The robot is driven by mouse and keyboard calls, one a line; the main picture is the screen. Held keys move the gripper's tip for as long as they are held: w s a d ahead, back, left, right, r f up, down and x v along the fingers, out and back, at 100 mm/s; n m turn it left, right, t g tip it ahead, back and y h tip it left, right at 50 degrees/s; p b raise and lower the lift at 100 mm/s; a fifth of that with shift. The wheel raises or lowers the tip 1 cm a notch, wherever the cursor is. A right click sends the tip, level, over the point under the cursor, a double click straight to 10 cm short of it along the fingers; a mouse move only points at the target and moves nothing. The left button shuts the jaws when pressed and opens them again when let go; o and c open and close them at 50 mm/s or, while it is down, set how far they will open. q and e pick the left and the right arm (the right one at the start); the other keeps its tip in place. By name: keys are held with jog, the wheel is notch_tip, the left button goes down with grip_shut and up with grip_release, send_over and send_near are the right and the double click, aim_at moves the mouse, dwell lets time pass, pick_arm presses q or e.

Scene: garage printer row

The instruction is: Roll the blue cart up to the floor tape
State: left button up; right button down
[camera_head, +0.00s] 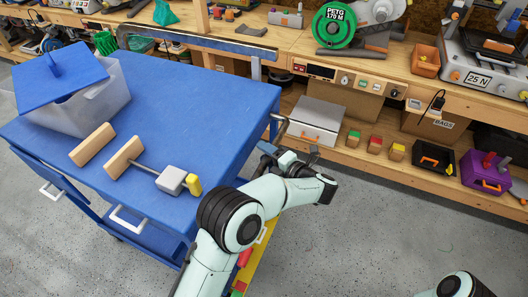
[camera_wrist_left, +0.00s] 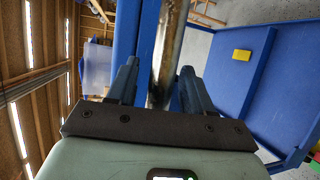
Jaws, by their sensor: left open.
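The blue cart (camera_head: 225,105) fills the left of the head view, its top loaded. A metal handle bar (camera_head: 281,126) shows at its right end. My left gripper (camera_head: 287,158) is low beside that end. In the left wrist view, my left gripper (camera_wrist_left: 158,92) is open, with a metal bar (camera_wrist_left: 168,45) running between its two fingers; I cannot tell whether they touch it. A blue panel (camera_wrist_left: 285,85) with a small yellow block lies to the right there. My right gripper is out of view. I cannot make out floor tape.
On the cart are a grey bin (camera_head: 92,108) with a tilted blue lid (camera_head: 60,75), wooden blocks (camera_head: 93,145) and a grey-and-yellow tool (camera_head: 172,181). A wooden workbench (camera_head: 400,90) with a lower shelf runs behind. Grey floor (camera_head: 390,230) is clear at the right front.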

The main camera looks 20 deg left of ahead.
pick_arm(q)
jog(key=v, duration=1.2)
jog(key=shift+s, duration=0.1)
